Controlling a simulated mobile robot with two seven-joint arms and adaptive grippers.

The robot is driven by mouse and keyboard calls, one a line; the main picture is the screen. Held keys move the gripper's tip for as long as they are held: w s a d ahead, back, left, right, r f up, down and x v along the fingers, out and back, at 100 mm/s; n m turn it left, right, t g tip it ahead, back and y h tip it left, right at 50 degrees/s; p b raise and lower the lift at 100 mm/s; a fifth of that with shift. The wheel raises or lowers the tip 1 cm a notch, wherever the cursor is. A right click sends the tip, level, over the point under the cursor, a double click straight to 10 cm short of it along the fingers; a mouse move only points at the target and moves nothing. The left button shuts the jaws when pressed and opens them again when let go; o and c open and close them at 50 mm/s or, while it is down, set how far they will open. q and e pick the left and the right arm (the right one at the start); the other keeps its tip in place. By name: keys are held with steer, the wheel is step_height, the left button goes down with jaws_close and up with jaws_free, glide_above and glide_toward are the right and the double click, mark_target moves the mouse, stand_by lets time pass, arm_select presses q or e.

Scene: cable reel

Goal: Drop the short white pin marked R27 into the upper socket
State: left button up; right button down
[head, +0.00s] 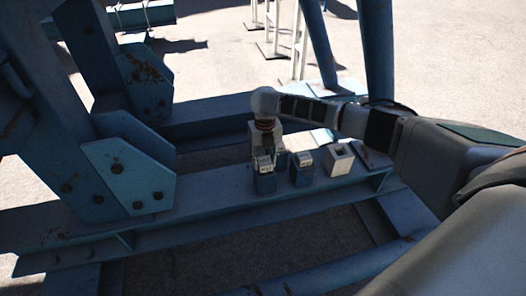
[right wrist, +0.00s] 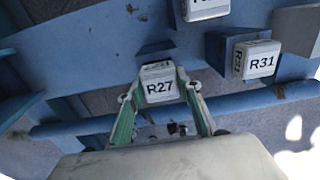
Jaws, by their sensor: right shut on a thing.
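The white pin marked R27 (right wrist: 158,86) is between the two fingers of my right gripper (right wrist: 160,98) in the right wrist view. The gripper is shut on its sides and the label faces the camera. In the head view this gripper (head: 264,162) points down over a blue block (head: 265,184) on the blue beam. A dark blue shape shows just behind the pin in the wrist view; I cannot tell whether the pin touches it. I cannot make out which opening is the upper socket. My left gripper is out of view.
A white-topped block marked R31 (right wrist: 255,60) stands close by to the right, and another white label (right wrist: 203,8) is cut off at the top. In the head view a blue block (head: 302,170) and a white block (head: 338,162) stand along the beam (head: 205,196). A large blue frame plate (head: 130,175) rises at left.

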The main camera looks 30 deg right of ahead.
steer(key=shift+f, duration=0.55)
steer(key=shift+f, duration=0.25)
steer(key=c, duration=1.4)
jaws_free()
